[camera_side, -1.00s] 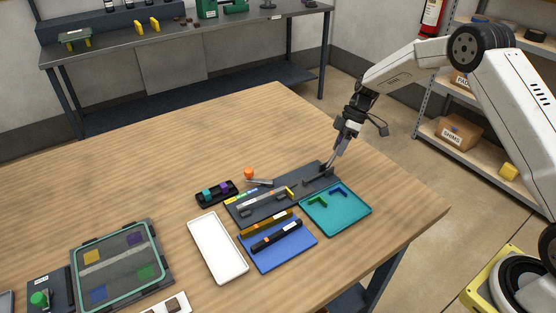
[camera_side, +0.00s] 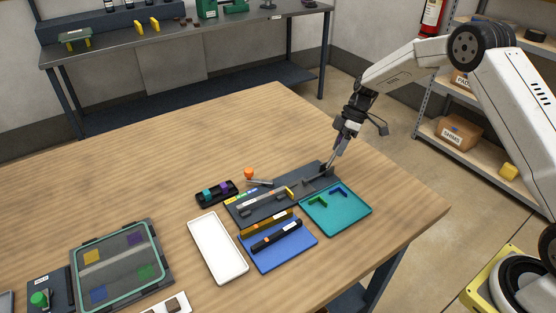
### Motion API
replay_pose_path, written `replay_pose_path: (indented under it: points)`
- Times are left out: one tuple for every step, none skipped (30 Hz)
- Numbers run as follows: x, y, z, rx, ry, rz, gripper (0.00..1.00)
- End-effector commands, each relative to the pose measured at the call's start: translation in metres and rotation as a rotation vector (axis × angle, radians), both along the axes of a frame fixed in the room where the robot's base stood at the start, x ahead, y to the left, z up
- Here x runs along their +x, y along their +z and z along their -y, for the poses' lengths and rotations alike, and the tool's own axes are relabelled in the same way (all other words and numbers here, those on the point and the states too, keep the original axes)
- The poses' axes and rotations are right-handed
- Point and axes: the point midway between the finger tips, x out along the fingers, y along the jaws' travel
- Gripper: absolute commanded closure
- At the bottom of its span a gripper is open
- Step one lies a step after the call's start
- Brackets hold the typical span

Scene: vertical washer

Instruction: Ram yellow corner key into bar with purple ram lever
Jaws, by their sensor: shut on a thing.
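The dark ram fixture (camera_side: 258,210) lies on the wooden table. A grey bar (camera_side: 262,202) lies along it. The yellow corner key (camera_side: 290,192) stands at the bar's right end; how deep it sits cannot be made out. My gripper (camera_side: 329,168) points down at the fixture's far right end. It is shut on a small part there, apparently the ram lever, mostly hidden by the fingers; no purple shows on it.
A teal tray (camera_side: 353,225) with green and blue corner keys lies just in front of the fixture. A white tray (camera_side: 237,276), a black holder (camera_side: 203,203) and an orange knob (camera_side: 249,173) are nearby. The table behind is clear.

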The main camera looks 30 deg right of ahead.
Motion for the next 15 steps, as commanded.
replay_pose_path:
  points:
    - [0.001,0.002,0.0,-0.012,-0.001,0.004,1.0]
    - [0.001,0.003,-0.001,-0.019,-0.001,0.004,1.0]
    - [0.001,0.003,-0.002,-0.032,0.001,0.004,1.0]
    - [0.001,0.003,-0.003,-0.043,0.001,0.004,1.0]
    - [0.001,0.004,-0.004,-0.053,0.001,0.003,1.0]
    - [0.001,0.004,-0.005,-0.071,0.002,0.004,1.0]
    - [0.001,0.005,-0.006,-0.085,0.002,0.005,1.0]
    - [0.001,0.006,-0.007,-0.101,0.003,0.005,1.0]
    - [0.001,0.006,-0.009,-0.123,0.003,0.006,1.0]
    - [0.001,0.007,-0.01,-0.14,0.004,0.005,1.0]
    - [0.001,0.007,-0.011,-0.158,0.004,0.004,1.0]
    - [0.001,0.008,-0.013,-0.184,0.003,0.006,1.0]
    - [0.001,0.009,-0.015,-0.204,0.004,0.006,1.0]
    - [0.001,0.009,-0.016,-0.224,0.004,0.006,1.0]
    - [0.001,0.01,-0.018,-0.252,0.003,0.006,1.0]
